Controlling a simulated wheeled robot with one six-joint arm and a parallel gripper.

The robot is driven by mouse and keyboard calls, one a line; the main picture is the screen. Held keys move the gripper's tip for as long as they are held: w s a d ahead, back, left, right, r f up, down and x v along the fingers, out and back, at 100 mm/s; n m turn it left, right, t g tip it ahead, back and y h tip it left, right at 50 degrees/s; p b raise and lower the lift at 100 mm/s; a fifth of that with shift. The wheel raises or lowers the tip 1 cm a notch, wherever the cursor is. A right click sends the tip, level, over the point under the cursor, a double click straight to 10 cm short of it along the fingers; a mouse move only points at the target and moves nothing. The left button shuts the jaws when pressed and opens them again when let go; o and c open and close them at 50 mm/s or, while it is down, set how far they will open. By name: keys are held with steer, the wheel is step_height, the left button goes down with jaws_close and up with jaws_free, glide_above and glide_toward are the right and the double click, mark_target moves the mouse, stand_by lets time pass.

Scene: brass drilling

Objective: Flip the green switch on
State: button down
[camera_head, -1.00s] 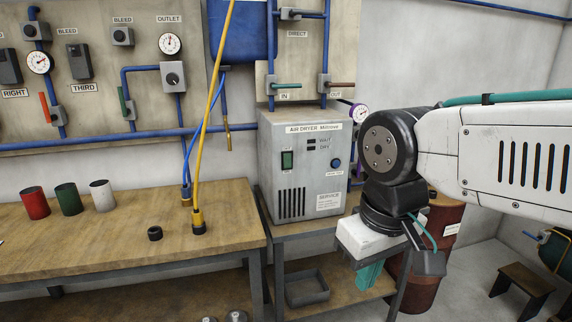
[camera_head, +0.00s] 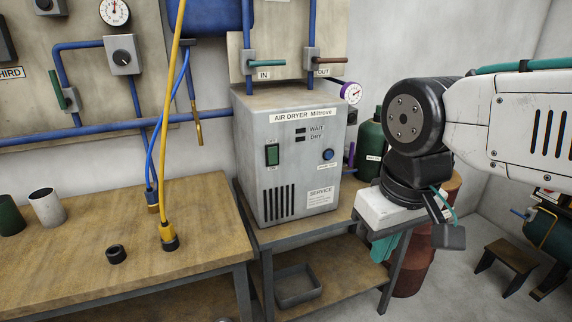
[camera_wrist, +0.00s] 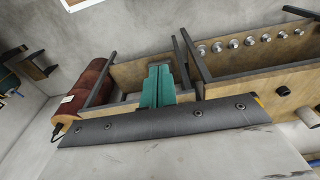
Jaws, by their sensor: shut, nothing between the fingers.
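The green switch (camera_head: 272,155) is a small upright rocker on the left of the front face of the grey air dryer box (camera_head: 290,178). The dryer stands on a small wood-topped stand. My gripper (camera_head: 384,256) hangs to the right of the dryer and nearer to me, pointing down, well apart from the switch. Its teal fingers also show in the wrist view (camera_wrist: 158,86), shut together with nothing between them. The switch does not show in the wrist view. Which way the rocker is set is too small to tell.
A wooden bench (camera_head: 110,250) stands left of the dryer, with a white cup (camera_head: 46,207), a black ring (camera_head: 117,254) and a yellow hose (camera_head: 167,190) on it. A green bottle (camera_head: 370,140) stands right of the dryer. A grey tray (camera_head: 297,286) lies on the lower shelf.

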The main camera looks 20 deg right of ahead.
steer(key=w+a+f+m+y, duration=0.1)
steer(key=w+a+m+y, duration=0.3)
steer(key=m, duration=0.6)
steer(key=w+a+f+m+y, duration=0.1)
steer(key=w+a+m+y, duration=0.2)
steer(key=w+m+y, duration=0.5)
steer(key=w+d+f+m+t, duration=0.1)
steer(key=w+d+m+t, duration=0.4)
steer(key=m, duration=0.9)
steer(key=w+d+f+m+t, duration=0.1)
steer(key=w+d+m+t, duration=0.4)
steer(key=m, duration=0.8)
steer(key=w+d, duration=0.3)
steer(key=w, duration=0.2)
steer(key=shift+m+t, duration=0.4)
